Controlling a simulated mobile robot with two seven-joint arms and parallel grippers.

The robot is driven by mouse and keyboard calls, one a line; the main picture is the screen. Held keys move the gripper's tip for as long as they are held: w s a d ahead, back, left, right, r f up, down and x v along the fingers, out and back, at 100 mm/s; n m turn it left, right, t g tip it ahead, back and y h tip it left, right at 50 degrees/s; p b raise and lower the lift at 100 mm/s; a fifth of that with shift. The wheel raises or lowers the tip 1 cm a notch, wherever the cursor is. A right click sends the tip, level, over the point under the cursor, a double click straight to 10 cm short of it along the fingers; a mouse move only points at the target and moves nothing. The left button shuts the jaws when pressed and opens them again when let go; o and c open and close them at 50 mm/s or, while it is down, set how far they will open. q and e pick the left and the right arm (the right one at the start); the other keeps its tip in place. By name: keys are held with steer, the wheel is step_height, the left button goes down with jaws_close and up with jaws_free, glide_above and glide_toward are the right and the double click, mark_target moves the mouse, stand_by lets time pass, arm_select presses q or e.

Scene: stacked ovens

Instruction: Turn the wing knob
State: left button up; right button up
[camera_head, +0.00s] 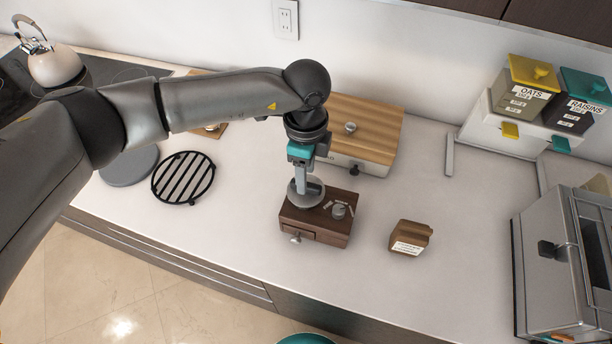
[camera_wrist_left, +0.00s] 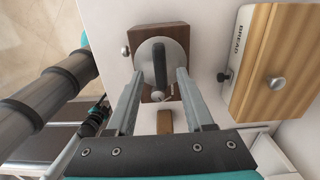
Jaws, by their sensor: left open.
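A small brown wooden box (camera_head: 312,228) with a drawer stands on the counter. On its top is a grey disc (camera_head: 299,202) with a raised dark bar (camera_wrist_left: 160,65) across it, which looks like the wing knob. A smaller grey knob (camera_head: 338,211) with short side pieces sits beside it. My left gripper (camera_head: 301,186) points down over the disc. In the wrist view its open fingers (camera_wrist_left: 160,72) lie on either side of the raised bar, with gaps between. Whether the fingertips touch the disc cannot be told. My right gripper is out of view.
A bread box (camera_head: 378,125) with a wooden lid stands behind the wooden box. A small brown labelled block (camera_head: 410,238) stands to the right. A round black rack (camera_head: 183,178) lies to the left, and a metal oven (camera_head: 550,270) stands at far right. The counter between them is clear.

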arm_select(q)
steer(key=shift+f, duration=1.45)
steer(key=shift+c, duration=0.2)
jaws_close()
